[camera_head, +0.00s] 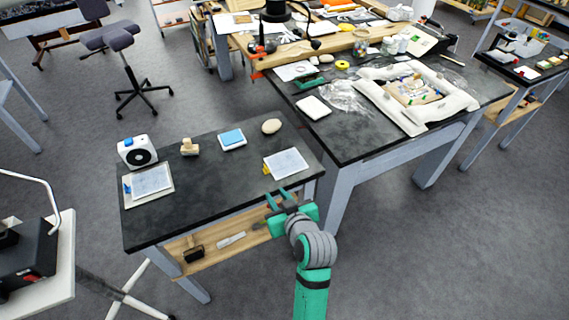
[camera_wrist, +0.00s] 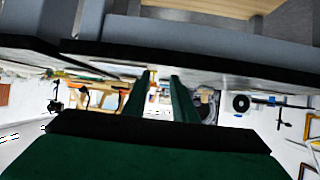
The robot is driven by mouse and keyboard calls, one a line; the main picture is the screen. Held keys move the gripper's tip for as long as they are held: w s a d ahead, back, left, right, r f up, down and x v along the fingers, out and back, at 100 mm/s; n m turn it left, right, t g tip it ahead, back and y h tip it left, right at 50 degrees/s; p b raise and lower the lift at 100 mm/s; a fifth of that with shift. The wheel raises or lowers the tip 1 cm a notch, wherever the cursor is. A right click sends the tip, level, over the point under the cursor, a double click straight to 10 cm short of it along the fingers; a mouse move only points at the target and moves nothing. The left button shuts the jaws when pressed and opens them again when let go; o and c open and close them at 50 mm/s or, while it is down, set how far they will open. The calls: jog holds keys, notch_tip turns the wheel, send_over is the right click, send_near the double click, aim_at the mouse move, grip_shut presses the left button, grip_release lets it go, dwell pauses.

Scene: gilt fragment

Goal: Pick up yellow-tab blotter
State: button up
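The yellow-tab blotter (camera_head: 288,162) is a pale bluish sheet lying flat near the right end of the small black-topped table. Its yellow tab (camera_head: 266,169) is at its left edge. My gripper (camera_head: 276,194) is at the table's front edge, below the blotter in the head view and apart from it. Its two green fingers stand apart with nothing between them. The wrist view also shows the open gripper (camera_wrist: 160,76), pointing toward the table edge, in an upside-down picture. I cannot make out the blotter there.
On the same table (camera_head: 210,185) are a blue-tab sheet on a white board (camera_head: 149,181), a white device (camera_head: 138,152), a wooden block (camera_head: 189,147), a blue pad (camera_head: 232,138) and a stone (camera_head: 271,126). A wooden shelf (camera_head: 205,254) lies below. A larger cluttered table (camera_head: 345,135) stands right.

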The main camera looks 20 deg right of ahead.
notch_tip(320, 180, up, 4)
jog(key=w+d, duration=0.2)
send_near(265, 167)
jog(key=w+f, duration=0.1)
jog(key=w, duration=0.1)
jog(key=shift+w+d+f+n+y, duration=0.15)
jog(key=shift+w+f+n+y, duration=0.15)
jog(key=shift+f+n+y, duration=0.1)
jog(key=shift+x, duration=2.55)
jog(key=shift+w+d+r, duration=0.1)
jog(key=shift+d+r, duration=0.05)
grip_shut()
